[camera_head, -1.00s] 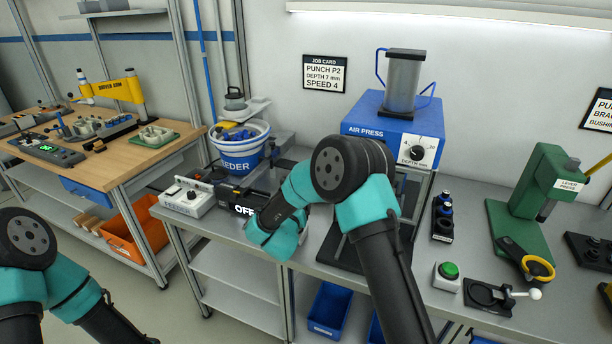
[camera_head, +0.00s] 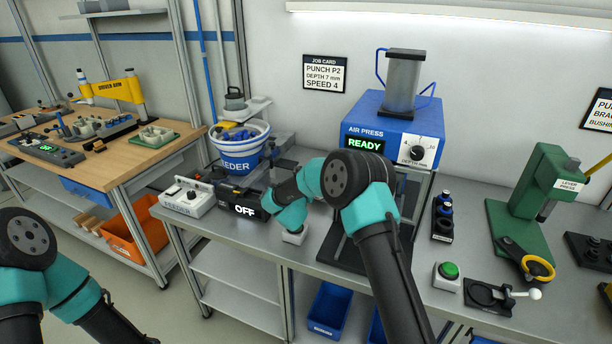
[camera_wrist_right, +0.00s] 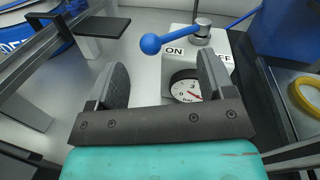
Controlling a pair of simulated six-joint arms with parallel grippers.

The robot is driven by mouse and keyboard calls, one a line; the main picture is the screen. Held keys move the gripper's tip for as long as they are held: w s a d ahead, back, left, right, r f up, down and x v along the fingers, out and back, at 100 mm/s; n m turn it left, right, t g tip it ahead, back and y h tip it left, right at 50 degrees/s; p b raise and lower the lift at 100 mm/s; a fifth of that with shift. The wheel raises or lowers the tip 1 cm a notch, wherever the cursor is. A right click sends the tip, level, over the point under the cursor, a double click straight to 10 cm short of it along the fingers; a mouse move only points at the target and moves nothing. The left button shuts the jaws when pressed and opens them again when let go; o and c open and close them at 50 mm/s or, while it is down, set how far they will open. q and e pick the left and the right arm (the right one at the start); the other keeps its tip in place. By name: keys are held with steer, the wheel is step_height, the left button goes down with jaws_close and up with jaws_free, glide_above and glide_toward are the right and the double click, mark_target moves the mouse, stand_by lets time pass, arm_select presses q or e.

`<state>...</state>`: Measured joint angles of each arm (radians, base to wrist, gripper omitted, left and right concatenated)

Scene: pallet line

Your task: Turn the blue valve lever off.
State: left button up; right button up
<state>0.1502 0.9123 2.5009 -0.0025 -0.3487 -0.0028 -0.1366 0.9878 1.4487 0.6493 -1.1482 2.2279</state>
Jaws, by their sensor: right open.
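The blue valve lever ends in a blue ball (camera_wrist_right: 152,43) and runs right to a metal pivot on a white valve box (camera_wrist_right: 175,63) in the right wrist view. The lever points left, over the side marked ON; the other side's label is partly hidden by a finger, with "FF" showing. My right gripper (camera_wrist_right: 164,82) is open and empty, its fingers in front of the box. The ball is beyond the fingers, apart from them. In the head view my right arm (camera_head: 290,205) reaches left over the bench, and I cannot make out the lever. My left gripper is out of view.
A pressure gauge (camera_wrist_right: 186,90) shows between the fingers. A small white box (camera_head: 294,236) sits below the arm.

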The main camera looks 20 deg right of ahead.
steer(key=shift+x, duration=2.75)
steer(key=shift+a, duration=0.1)
steer(key=c, duration=1.1)
steer(key=shift+a, duration=0.15)
steer(key=shift+c, duration=0.3)
